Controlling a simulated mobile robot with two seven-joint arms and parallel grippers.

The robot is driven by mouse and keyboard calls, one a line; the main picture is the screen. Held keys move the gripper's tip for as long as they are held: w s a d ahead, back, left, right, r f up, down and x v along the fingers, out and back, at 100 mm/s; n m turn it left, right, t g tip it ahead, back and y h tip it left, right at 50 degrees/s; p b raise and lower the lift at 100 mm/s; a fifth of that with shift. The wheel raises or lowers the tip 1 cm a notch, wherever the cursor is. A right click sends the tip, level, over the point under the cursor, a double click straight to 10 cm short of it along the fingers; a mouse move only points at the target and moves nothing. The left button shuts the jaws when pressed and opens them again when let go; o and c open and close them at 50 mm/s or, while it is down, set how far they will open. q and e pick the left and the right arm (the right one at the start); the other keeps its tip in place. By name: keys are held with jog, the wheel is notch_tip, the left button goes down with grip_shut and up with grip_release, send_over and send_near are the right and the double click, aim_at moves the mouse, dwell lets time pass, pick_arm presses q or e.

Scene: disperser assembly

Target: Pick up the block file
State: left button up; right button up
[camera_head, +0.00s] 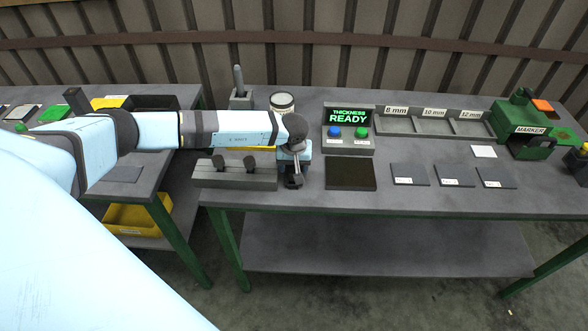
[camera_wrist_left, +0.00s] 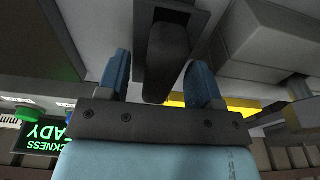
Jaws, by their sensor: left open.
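My left gripper (camera_head: 293,160) points down over the front part of the bench, beside the grey rack. In the left wrist view its two blue fingers (camera_wrist_left: 162,78) are open. A dark grey elongated block, which looks like the block file (camera_wrist_left: 168,62), lies between the fingers with gaps at the sides. Its far end sits in a dark square-edged holder (camera_wrist_left: 200,18). In the head view a dark piece (camera_head: 293,181) shows just below the gripper, partly hidden by it. My right gripper is not clearly seen.
A grey rack with two dark knobs (camera_head: 234,176) stands left of the gripper. A dark pad (camera_head: 350,174) and the READY display box (camera_head: 348,128) are to the right. A white-lidded jar (camera_head: 281,102) and an upright-handled tool (camera_head: 240,84) stand behind my arm.

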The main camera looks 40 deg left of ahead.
pick_arm(q)
jog(key=shift+f, duration=0.1)
dwell(0.4)
jog(key=shift+c, duration=0.4)
grip_shut()
jog(key=shift+r, duration=0.3)
notch_tip(320, 180, up, 20)
jog(key=b, duration=0.3)
jog(key=shift+f, duration=0.15)
